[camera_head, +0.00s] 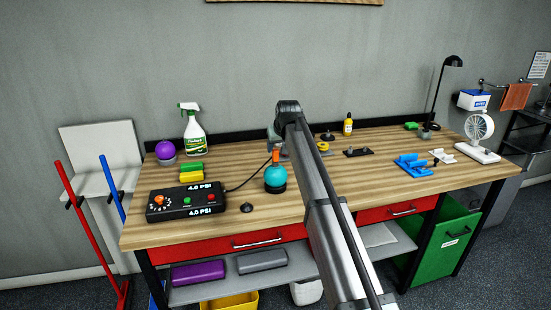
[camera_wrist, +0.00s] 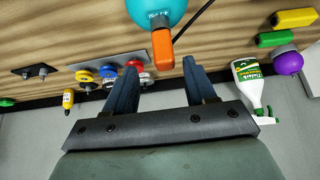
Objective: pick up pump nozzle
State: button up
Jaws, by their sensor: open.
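A teal ball (camera_head: 275,180) stands on the workbench with an orange piece (camera_head: 275,156) at its top, which looks like the pump nozzle. In the wrist view the teal ball (camera_wrist: 158,12) is at the top edge, and the orange piece (camera_wrist: 162,49) points down toward my gripper (camera_wrist: 160,68). My gripper is open and empty, its two dark blue fingers on either side of the line of the orange piece. Whether the fingers reach around it or stay short of it, I cannot tell. In the head view my arm hides most of the gripper.
A control box (camera_head: 186,201) with a black cable sits front left. A spray bottle (camera_head: 194,131), purple ball (camera_head: 166,151) and green and yellow blocks stand behind it. A small black knob-like piece (camera_head: 247,207) lies near the ball. Blue parts (camera_head: 412,165) and a fan (camera_head: 479,134) are right.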

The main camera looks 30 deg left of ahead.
aim_at(276, 150)
jog(key=shift+s+x, duration=0.2)
jog(key=shift+x, duration=1.2)
jog(key=shift+s+x, duration=0.15)
jog(key=shift+x, duration=1.25)
jog(key=shift+a, duration=0.1)
grip_shut()
